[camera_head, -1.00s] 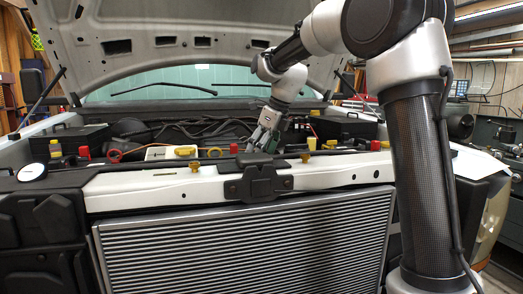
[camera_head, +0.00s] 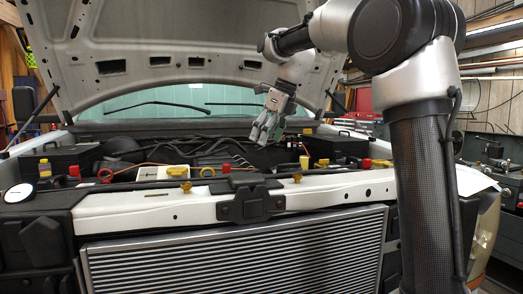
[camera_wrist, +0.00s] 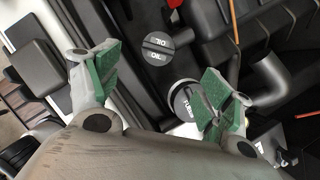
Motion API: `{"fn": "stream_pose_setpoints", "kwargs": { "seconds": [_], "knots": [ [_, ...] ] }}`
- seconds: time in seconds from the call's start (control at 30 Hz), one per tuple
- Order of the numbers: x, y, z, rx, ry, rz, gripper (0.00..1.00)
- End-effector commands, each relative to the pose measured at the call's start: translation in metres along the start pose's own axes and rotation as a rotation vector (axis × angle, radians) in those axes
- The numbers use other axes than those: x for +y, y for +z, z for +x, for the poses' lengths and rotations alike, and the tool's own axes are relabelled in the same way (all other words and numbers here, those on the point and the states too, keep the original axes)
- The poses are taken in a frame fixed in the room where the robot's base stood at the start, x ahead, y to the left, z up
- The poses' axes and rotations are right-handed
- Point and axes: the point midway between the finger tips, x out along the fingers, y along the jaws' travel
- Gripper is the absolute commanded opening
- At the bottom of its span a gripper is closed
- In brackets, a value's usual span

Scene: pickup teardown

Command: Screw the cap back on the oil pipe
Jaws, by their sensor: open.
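In the wrist view a round black cap marked OIL (camera_wrist: 157,46) lies face up ahead of my gripper. A second, larger dark round cap with white lettering (camera_wrist: 187,100) sits below it, partly hidden by my right finger. My gripper (camera_wrist: 160,78) is open and empty, its green-padded fingers spread wide on either side of the view. In the head view my gripper (camera_head: 264,132) points down over the engine bay, above the front crossmember. I cannot tell the oil pipe's opening from other parts, nor whether the OIL cap is seated on it.
Black hoses and an engine cover lie close around the caps; an orange cable (camera_wrist: 233,20) runs nearby. The raised hood (camera_head: 190,50) hangs over the bay. The white crossmember (camera_head: 150,200) and hood latch (camera_head: 250,204) stand in front. A yellow-topped reservoir (camera_head: 304,162) is to the right.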

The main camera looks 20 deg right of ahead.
Motion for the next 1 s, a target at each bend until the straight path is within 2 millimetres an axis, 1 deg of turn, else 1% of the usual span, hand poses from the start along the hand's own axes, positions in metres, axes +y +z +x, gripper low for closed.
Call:
{"fn": "stream_pose_setpoints", "kwargs": {
  "seconds": [0.03, 0.07, 0.13, 0.2, 0.27, 0.33, 0.6, 0.7, 0.83, 1.0],
  "knots": [
    [0.0, 0.0, 0.002, 0.001, 0.001, 0.0, 0.66],
    [0.001, 0.0, 0.007, 0.003, 0.003, 0.0, 0.63],
    [0.002, -0.001, 0.024, 0.005, 0.006, -0.001, 0.63],
    [0.003, -0.001, 0.037, 0.004, 0.004, -0.001, 0.63],
    [0.002, 0.0, 0.04, 0.002, 0.002, -0.001, 0.63],
    [0.002, -0.001, 0.047, 0.003, 0.003, -0.001, 0.63],
    [0.003, -0.001, 0.09, 0.003, 0.004, -0.001, 0.63],
    [0.002, -0.001, 0.102, 0.002, 0.003, -0.001, 0.63],
    [0.002, -0.001, 0.111, 0.001, 0.002, -0.001, 0.63],
    [0.002, 0.0, 0.114, 0.001, 0.002, -0.001, 0.63]
  ]
}}
